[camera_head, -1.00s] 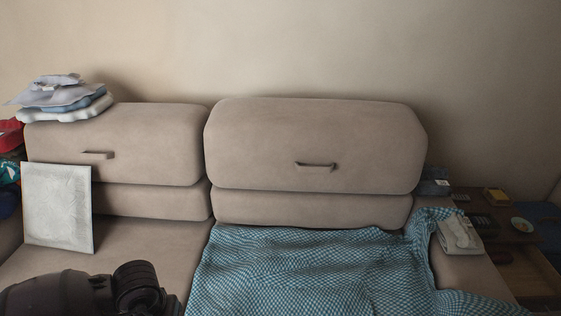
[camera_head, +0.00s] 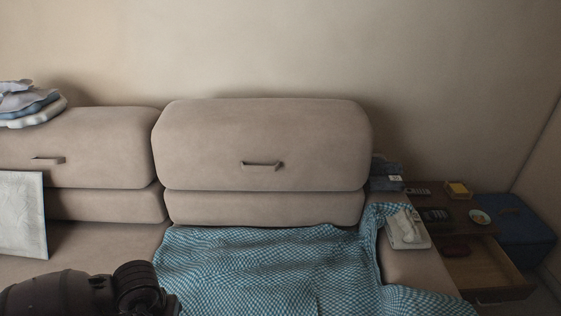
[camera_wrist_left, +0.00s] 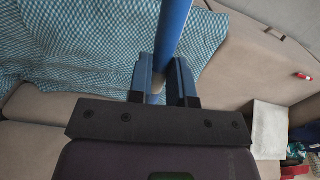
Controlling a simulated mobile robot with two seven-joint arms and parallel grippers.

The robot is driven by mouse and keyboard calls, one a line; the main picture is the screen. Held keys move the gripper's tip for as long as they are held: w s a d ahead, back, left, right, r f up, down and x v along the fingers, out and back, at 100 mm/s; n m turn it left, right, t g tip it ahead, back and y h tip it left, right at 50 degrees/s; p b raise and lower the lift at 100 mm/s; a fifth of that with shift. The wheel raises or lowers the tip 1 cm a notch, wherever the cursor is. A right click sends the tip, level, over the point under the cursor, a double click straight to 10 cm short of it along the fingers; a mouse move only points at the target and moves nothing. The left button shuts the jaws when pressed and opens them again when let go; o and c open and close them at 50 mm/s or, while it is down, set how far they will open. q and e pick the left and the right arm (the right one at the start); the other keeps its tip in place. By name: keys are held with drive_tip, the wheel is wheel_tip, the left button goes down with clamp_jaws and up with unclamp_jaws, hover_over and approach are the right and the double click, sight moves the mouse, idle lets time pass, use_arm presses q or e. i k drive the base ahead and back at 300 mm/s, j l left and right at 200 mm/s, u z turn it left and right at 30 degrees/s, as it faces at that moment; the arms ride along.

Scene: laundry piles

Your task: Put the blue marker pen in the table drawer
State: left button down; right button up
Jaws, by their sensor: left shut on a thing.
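The blue marker pen (camera_wrist_left: 172,30) shows in the left wrist view as a long blue shaft between the fingers of my left gripper (camera_wrist_left: 163,78), which is shut on it. In the head view only my dark left arm shows at the bottom left; its fingers and the pen are out of that view. The table drawer (camera_head: 485,270) stands pulled open at the right, below the small wooden table top (camera_head: 455,212). My right gripper is in neither view.
A beige sofa (camera_head: 262,140) with a blue checked blanket (camera_head: 260,265) fills the middle. A box of tissues (camera_head: 406,230) sits on its right armrest. The table top holds a phone, a yellow box (camera_head: 458,189) and a small dish (camera_head: 480,217). A dark blue container (camera_head: 520,230) stands beyond it.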

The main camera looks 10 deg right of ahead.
sight(472, 272)
drive_tip(key=l+z, duration=0.1)
drive_tip(key=l, duration=0.65)
drive_tip(key=l+z, duration=0.1)
drive_tip(key=l, duration=0.6)
drive_tip(key=i+l+z, duration=0.1)
drive_tip(key=l, duration=0.65)
drive_tip(key=l+z, duration=0.1)
drive_tip(key=l, duration=0.65)
drive_tip(key=i+l, duration=0.15)
drive_tip(key=l, duration=0.2)
drive_tip(key=i+l+z, duration=0.1)
drive_tip(key=l, duration=0.25)
drive_tip(key=i+l, duration=0.2)
drive_tip(key=l, duration=0.15)
drive_tip(key=i+l+z, duration=0.15)
drive_tip(key=l, duration=0.2)
drive_tip(key=i+l, duration=0.6)
drive_tip(key=l, duration=0.15)
